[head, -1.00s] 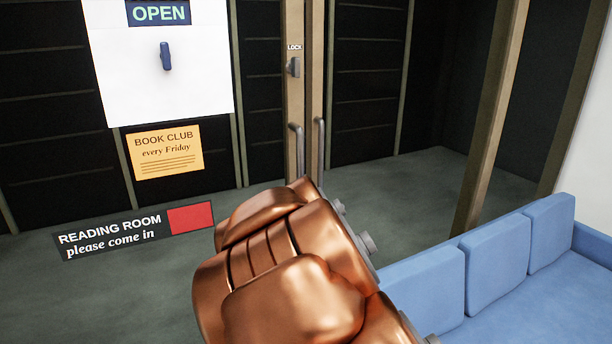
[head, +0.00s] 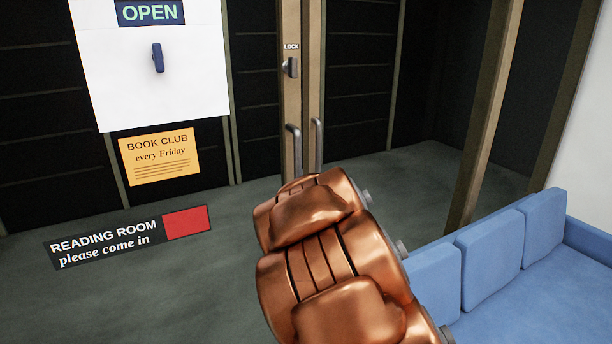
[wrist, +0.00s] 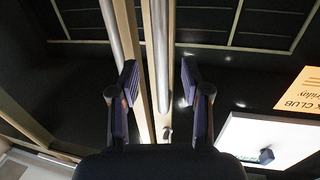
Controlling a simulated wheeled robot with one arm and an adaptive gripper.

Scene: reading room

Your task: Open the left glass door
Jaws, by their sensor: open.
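The left glass door fills the left of the head view; its wooden edge stile (head: 291,100) carries a grey bar handle (head: 294,148) and a small knob under a LOCK label (head: 291,68). The right door's handle (head: 317,143) stands just beside it. In the wrist view, which is upside down, my gripper (wrist: 159,82) is open, and the left door's handle (wrist: 158,50) shows between its two dark fingers. I cannot tell how deep the bar sits between them. The knob (wrist: 167,132) shows below. The copper arm is mine and hides the gripper in the head view. The doors look shut.
A blue sofa (head: 490,262) stands close on the right of my arm. A white panel (head: 150,85) with an OPEN sign, an orange notice (head: 160,157) and a READING ROOM sign (head: 130,237) are at left. A wooden post (head: 490,110) stands right of the doors.

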